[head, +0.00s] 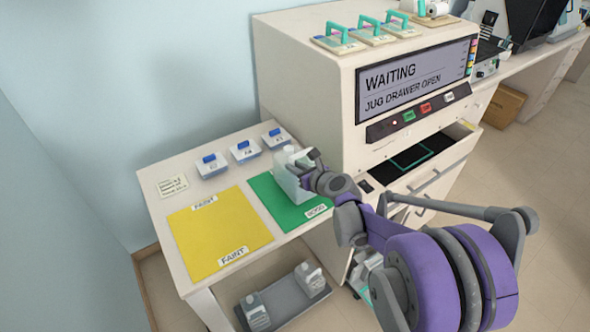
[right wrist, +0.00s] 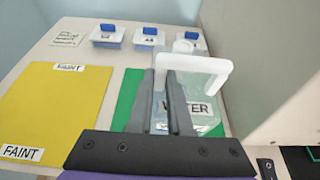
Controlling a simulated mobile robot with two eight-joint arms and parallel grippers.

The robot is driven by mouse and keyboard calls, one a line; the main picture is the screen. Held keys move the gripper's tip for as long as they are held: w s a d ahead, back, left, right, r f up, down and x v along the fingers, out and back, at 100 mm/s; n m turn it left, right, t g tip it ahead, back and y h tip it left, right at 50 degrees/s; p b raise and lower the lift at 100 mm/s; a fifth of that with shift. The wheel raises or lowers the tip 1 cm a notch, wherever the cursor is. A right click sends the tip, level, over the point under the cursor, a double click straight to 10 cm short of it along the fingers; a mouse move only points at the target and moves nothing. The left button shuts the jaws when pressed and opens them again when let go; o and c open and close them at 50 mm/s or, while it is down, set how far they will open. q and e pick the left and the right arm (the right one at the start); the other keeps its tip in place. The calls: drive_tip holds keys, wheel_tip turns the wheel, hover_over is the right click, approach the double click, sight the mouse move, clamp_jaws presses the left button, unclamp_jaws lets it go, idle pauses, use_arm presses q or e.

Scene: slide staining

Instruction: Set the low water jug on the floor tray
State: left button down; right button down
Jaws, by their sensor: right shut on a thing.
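A translucent water jug (head: 287,180) with a white handle is at the far end of the green GOOD mat (head: 290,212). Its WATER label shows in the right wrist view, where the jug (right wrist: 210,124) is partly hidden behind my fingers. My right gripper (head: 309,166) is shut on the jug. I cannot tell whether the jug's base touches the mat. The grey floor tray (head: 301,307) lies low beneath the table, with two whitish jugs on it. My left gripper is not in view.
The yellow FAINT mat (head: 218,232) is bare. The machine cabinet (head: 305,90) rises right beside the jug. Its jug drawer (head: 425,160) is open, and its screen reads WAITING, JUG DRAWER OPEN.

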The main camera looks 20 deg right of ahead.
drive_tip(key=shift+f, duration=0.35)
drive_tip(key=shift+f, duration=0.15)
drive_tip(key=c, duration=0.8)
unclamp_jaws()
drive_tip(key=shift+c, duration=0.2)
